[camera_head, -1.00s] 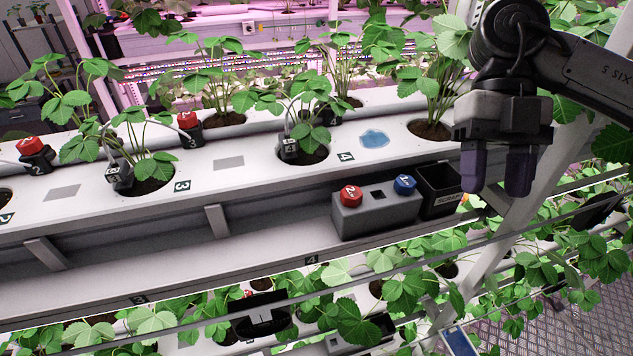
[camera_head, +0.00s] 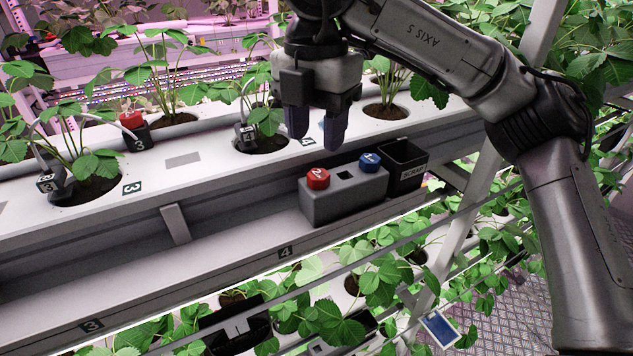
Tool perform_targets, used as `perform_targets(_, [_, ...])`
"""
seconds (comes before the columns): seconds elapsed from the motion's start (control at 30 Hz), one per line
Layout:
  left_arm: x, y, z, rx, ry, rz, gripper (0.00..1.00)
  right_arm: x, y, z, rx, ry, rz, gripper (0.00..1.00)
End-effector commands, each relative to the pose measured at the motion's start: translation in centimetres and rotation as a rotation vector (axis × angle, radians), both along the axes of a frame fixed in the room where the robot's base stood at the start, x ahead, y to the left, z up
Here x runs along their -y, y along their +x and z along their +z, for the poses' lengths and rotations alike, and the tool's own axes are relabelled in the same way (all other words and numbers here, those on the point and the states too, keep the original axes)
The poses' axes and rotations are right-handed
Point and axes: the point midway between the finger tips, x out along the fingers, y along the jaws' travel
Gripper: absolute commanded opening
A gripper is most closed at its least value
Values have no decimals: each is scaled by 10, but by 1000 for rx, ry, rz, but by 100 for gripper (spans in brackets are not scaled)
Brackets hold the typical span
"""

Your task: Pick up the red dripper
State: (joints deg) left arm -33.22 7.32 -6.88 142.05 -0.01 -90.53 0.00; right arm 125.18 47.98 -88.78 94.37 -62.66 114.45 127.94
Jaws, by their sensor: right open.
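A red dripper cap marked 2 (camera_head: 317,178) sits upright in the left slot of a grey holder box (camera_head: 325,208) on the lower ledge. My right gripper (camera_head: 316,130) points down above and apart from this red cap, its dark fingers spread with nothing between them. Another red cap (camera_head: 132,119) tops a black piece marked 3 on the upper gutter at the left. My left gripper is out of view.
A blue cap marked 1 (camera_head: 369,162) sits in the same box, with an empty square hole between the caps. A black scrap bin (camera_head: 405,164) stands just right. Strawberry plants (camera_head: 95,165) fill gutter holes. The ledge left of the box is clear.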

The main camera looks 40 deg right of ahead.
Motion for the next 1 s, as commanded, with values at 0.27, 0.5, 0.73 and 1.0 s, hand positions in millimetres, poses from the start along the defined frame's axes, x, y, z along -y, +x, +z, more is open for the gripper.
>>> perform_targets(0.27, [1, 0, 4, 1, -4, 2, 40, 0, 0, -20, -2, -1, 1, 46])
perform_targets(0.5, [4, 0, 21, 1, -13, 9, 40, 2, 2, -38, -4, -2, 1, 46])
perform_targets(0.73, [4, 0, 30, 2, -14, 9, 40, 3, 3, -66, -1, 0, 1, 46])
perform_targets(1.0, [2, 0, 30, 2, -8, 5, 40, 3, 3, -73, 0, 1, 0, 46])
